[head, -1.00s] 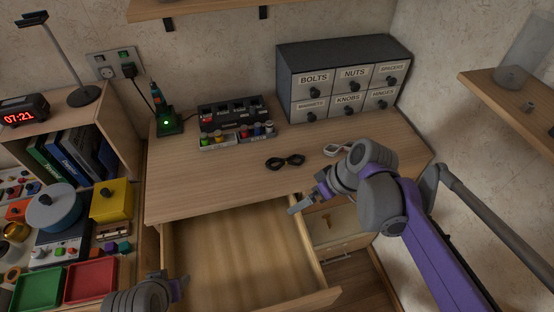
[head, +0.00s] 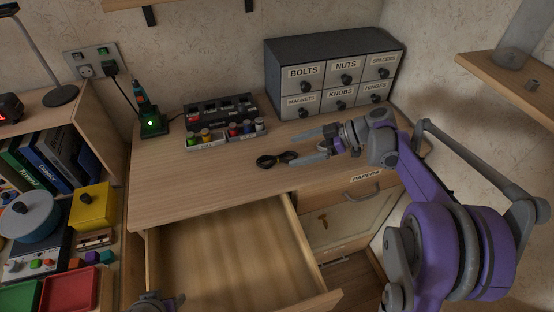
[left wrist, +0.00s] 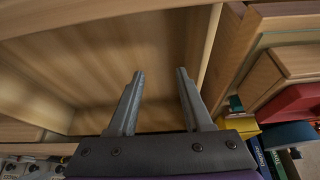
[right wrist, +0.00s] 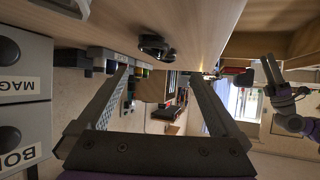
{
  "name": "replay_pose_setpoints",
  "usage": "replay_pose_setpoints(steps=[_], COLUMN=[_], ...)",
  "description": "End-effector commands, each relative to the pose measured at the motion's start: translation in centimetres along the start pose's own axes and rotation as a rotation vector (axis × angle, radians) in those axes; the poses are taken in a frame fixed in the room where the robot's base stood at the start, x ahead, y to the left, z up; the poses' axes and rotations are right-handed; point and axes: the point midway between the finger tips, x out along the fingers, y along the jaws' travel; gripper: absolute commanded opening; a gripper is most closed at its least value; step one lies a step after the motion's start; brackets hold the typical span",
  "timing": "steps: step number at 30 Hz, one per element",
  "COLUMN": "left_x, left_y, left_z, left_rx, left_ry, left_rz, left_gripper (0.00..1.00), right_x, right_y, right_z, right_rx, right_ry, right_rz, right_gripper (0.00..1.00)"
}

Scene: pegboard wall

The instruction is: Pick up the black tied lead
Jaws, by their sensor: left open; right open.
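The open drawer (head: 317,302) juts out in front of the desk and looks empty. The labelled drawer cabinet (head: 280,76) stands behind my right gripper. A rack of spools (head: 226,133) and a green-lit charger (head: 151,124) stand at the back. A shelf (head: 525,95) hangs at right.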

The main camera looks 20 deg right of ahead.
Motion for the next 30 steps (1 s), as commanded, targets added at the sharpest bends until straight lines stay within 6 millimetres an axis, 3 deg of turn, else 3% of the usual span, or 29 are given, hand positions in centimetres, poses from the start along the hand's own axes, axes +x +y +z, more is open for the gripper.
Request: replay_pose_setpoints(steps=[5,13,21,30], left_x=[0.1,0.6,0.6,0.6], left_y=[0.0,0.0,0.0,0.0], left_z=[0.1,0.3,0.3,0.3], left_rx=[0.0,0.0,0.0,0.0], left_ry=[-0.001,-0.002,-0.002,-0.002], left_rz=[0.0,0.0,0.0,0.0], left_gripper=[0.5,0.5,0.5,0.5], right_x=[1.4,5.3,5.8,5.8], right_y=[-0.1,-0.2,-0.1,-0.2], right_z=[0.1,0.4,0.4,0.4], right_rx=[0.001,0.0,0.002,0.002], right_ry=[0.0,-0.001,-0.001,-0.002], right_rz=[-0.001,-0.003,0.001,0.0], right_gripper=[1.0,1.0,1.0,0.48])
